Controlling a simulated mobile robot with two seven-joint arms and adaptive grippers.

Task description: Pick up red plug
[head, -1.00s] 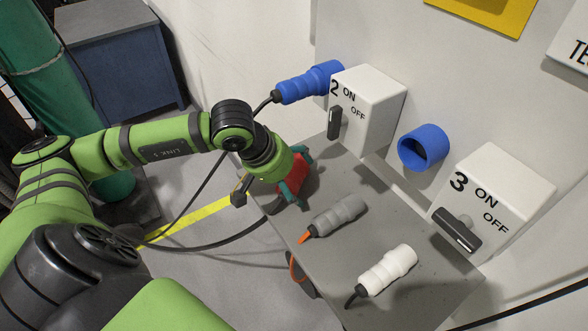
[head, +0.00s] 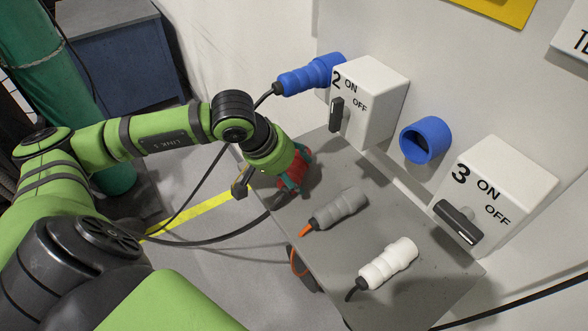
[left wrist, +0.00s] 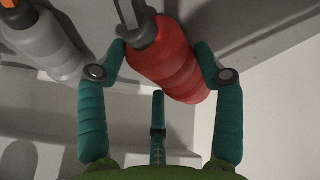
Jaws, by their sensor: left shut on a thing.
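The red plug (left wrist: 168,62) lies between the two teal fingers of my left gripper (left wrist: 163,70) in the left wrist view, with a finger against each side. In the head view the red plug (head: 292,172) shows only in part behind my left gripper (head: 290,178), over the far left part of the grey shelf (head: 405,225). The gripper is shut on the plug. I cannot tell whether the plug is clear of the shelf. My right gripper is not in view.
A grey plug (head: 341,208) and a white plug (head: 388,263) lie on the shelf to the right. A blue plug (head: 310,75) sits beside switch box 2 (head: 375,100). An empty blue socket (head: 425,139) and switch box 3 (head: 500,195) are on the wall. A dark cable (head: 215,242) hangs at the left.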

